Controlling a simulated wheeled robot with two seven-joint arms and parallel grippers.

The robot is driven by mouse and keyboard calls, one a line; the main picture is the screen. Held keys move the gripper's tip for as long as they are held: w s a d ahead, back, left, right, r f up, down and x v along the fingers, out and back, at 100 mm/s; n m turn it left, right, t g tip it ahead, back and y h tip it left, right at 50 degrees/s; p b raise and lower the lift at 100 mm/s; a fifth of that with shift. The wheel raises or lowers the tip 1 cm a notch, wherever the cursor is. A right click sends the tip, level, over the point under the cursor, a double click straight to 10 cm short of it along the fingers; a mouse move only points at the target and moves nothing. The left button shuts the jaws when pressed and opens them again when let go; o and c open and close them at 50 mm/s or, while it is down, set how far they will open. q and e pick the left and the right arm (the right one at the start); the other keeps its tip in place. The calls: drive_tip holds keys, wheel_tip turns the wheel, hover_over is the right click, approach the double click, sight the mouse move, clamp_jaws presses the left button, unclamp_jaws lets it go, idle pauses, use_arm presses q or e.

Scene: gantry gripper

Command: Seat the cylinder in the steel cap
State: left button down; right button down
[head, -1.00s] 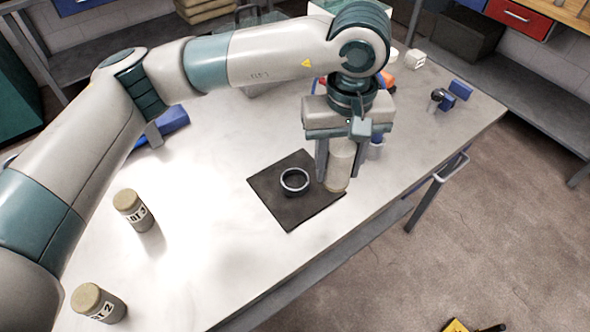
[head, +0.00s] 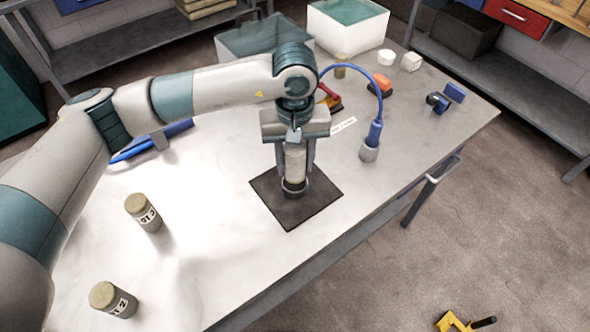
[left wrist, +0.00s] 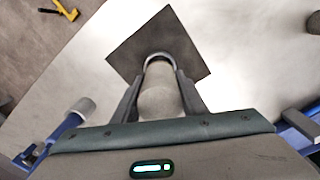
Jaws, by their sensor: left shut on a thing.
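My left gripper (head: 295,172) points down and is shut on a pale cylinder (head: 295,160), which stands upright between its fingers. The dark steel cap (head: 295,190) sits on a dark square mat directly below. The cylinder's lower end is at the cap's mouth in the head view; I cannot tell how deep it is in. In the left wrist view the cylinder (left wrist: 160,102) fills the space between the fingers, and the rim of the cap (left wrist: 159,56) shows just past its end. My right gripper is not in view.
The dark mat (head: 318,200) lies on a pale worktable. Two labelled cylinders, one (head: 142,211) farther and one (head: 112,299) nearer, stand at the left. A blue curved tool in a grey holder (head: 369,152) stands right of the gripper. Bins and small parts are behind.

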sight(294, 175)
use_arm(q)
drive_tip(key=shift+f+p, duration=0.15)
drive_tip(key=shift+p, duration=0.15)
wheel_tip(294, 175, down, 3)
drive_tip(key=shift+r+p, duration=0.2)
drive_tip(key=shift+p, duration=0.75)
drive_tip(key=shift+f, duration=0.5)
drive_tip(key=shift+f+b, duration=0.2)
drive_tip(key=shift+b, duration=0.1)
drive_tip(key=shift+s+f+b, duration=0.15)
drive_tip(key=shift+f+b, duration=0.05)
drive_tip(key=shift+b, duration=0.2)
